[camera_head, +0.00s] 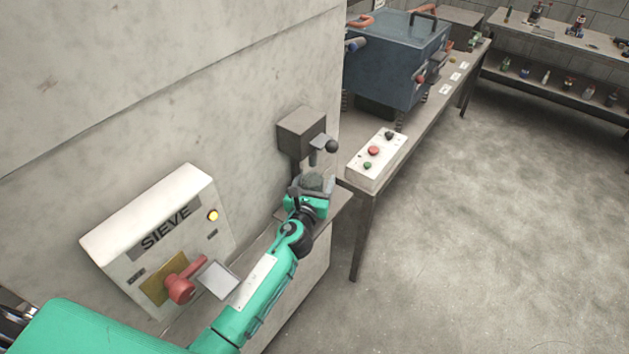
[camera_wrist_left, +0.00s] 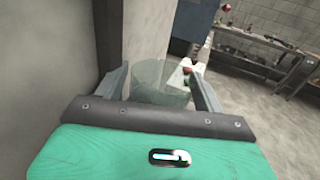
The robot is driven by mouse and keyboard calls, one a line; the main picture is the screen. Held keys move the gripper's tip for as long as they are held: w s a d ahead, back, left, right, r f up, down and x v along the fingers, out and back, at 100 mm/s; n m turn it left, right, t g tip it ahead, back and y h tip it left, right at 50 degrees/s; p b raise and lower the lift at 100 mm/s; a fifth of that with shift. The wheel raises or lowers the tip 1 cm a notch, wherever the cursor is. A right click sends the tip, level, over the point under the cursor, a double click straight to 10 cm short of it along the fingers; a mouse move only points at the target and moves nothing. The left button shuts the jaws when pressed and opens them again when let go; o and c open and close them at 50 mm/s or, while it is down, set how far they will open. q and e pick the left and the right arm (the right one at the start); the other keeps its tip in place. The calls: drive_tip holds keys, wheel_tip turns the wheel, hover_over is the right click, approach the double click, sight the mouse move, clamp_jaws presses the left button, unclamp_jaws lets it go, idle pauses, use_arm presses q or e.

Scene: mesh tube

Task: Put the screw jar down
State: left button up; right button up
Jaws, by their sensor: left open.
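The screw jar (camera_head: 312,181) looks like a small greenish see-through cylinder at the end of my left arm in the head view, below the grey wall-mounted fixture. In the left wrist view the jar (camera_wrist_left: 160,84) stands between the two fingers. My left gripper (camera_head: 311,187) is open around the jar, one finger on each side; its fingers also show in the left wrist view (camera_wrist_left: 161,88). What lies right under the jar is hidden by the gripper, and I cannot tell what the jar rests on. My right gripper is not in view.
A grey fixture (camera_head: 303,130) with a black-knobbed lever (camera_head: 331,146) is close above the gripper. A SIEVE panel (camera_head: 150,240) with a red lever (camera_head: 181,288) is at left. A button box (camera_head: 377,158) and blue machine (camera_head: 397,62) stand on the right table. The floor at right is clear.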

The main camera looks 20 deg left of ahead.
use_arm(q)
drive_tip(key=shift+s+r, duration=0.1)
drive_tip(key=shift+r, duration=0.05)
drive_tip(key=s, duration=0.4)
drive_tip(key=s+b, duration=0.1)
drive_tip(key=s, duration=0.7)
drive_tip(key=shift+d, duration=0.25)
